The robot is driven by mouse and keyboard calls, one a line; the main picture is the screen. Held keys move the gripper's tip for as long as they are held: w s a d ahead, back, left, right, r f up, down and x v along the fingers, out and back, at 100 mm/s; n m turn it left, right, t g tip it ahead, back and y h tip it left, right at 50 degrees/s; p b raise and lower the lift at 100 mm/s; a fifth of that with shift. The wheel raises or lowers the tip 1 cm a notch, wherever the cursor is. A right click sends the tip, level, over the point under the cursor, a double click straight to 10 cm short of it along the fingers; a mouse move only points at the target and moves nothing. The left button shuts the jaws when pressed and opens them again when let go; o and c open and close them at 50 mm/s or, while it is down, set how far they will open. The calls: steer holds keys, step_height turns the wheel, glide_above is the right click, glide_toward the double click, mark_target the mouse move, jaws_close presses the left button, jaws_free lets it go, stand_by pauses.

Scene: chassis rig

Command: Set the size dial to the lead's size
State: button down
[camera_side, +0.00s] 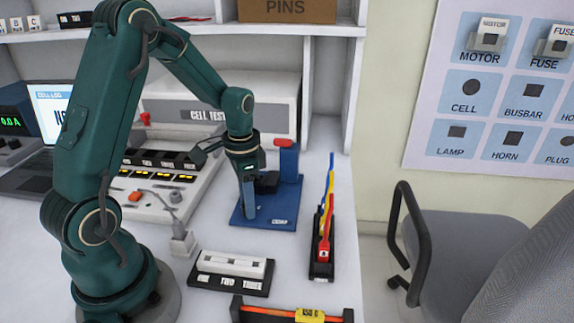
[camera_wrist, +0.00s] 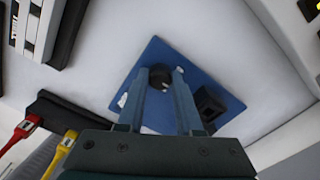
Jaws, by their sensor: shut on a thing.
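A blue crimping stand (camera_side: 282,213) stands on the white bench in the side view, with an upright post and a red top (camera_side: 284,143). Its blue base fills the middle of the wrist view (camera_wrist: 150,52). My gripper (camera_side: 249,213) points down at the left part of this base. In the wrist view my gripper (camera_wrist: 161,76) has its fingertips on either side of a black round dial (camera_wrist: 161,79), shut on it. A small white mark shows at the dial's edge. The dial's size markings cannot be read. A black square block (camera_wrist: 208,103) sits beside the right finger.
A black rack (camera_side: 321,268) holds red, yellow and blue leads right of the stand. An orange lead with a yellow tag (camera_side: 310,315) lies in a black holder at the front. A white block on a black labelled tray (camera_side: 231,267) and the cell tester (camera_side: 215,113) are nearby.

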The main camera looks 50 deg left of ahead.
steer(key=n, duration=0.4)
steer(key=shift+n, duration=2.2)
steer(key=c, duration=0.6)
jaws_free()
steer(key=shift+r, duration=2.65)
